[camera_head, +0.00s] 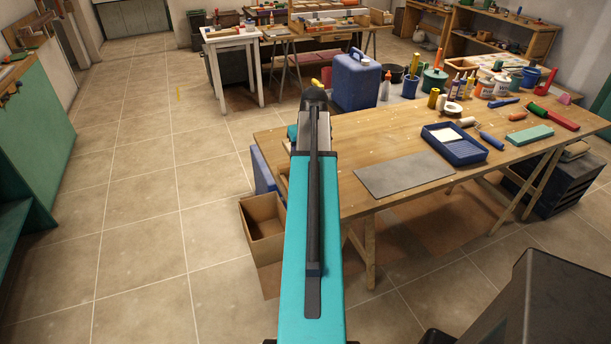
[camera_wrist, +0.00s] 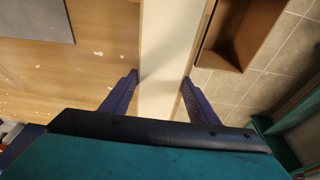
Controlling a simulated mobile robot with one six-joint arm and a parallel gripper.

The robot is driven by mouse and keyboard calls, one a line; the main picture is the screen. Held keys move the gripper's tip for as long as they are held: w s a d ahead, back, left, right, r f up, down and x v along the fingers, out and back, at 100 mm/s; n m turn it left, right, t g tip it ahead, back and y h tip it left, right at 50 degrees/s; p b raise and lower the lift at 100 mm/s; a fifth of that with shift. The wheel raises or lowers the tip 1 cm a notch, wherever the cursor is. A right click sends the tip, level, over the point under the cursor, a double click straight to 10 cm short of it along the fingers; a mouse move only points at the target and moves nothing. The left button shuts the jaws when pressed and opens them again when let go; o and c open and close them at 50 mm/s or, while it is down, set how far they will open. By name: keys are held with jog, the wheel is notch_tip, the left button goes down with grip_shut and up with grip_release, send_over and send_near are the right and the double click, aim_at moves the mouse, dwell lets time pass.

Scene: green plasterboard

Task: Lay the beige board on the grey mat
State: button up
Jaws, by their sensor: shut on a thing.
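The beige board (camera_wrist: 168,55) shows in the wrist view as a long pale strip between the two fingers of my gripper (camera_wrist: 159,80). My gripper is shut on it. The board runs up out of the top of the picture, along the table's edge. In the head view my own arm hides the board and the fingers. The grey mat (camera_head: 404,175) lies flat and bare on the near left part of the wooden table, right of my arm. Its corner also shows at the top left of the wrist view (camera_wrist: 38,20), apart from the board.
On the wooden table (camera_head: 330,168), a blue paint tray (camera_head: 468,153) stands just right of the mat, with rollers, a teal block (camera_head: 530,135), pots and bottles beyond. A blue canister (camera_head: 356,82) stands at the back left. An open cardboard box (camera_head: 262,228) is on the floor beside the table.

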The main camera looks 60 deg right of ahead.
dwell(0.3)
jog(key=w+a+n+b, duration=0.1)
jog(key=w+a+n, duration=0.1)
jog(key=w+a, duration=1)
jog(key=w+a+n+b, duration=0.2)
jog(key=w+a, duration=0.6)
jog(key=a, duration=0.8)
jog(key=w+a+n+y+b, duration=0.1)
jog(key=w+a+n, duration=0.2)
jog(key=a, duration=2.8)
jog(key=shift+w+f+t+y+b, duration=0.15)
jog(key=shift+t+y+b, duration=0.15)
jog(key=shift+b, duration=0.05)
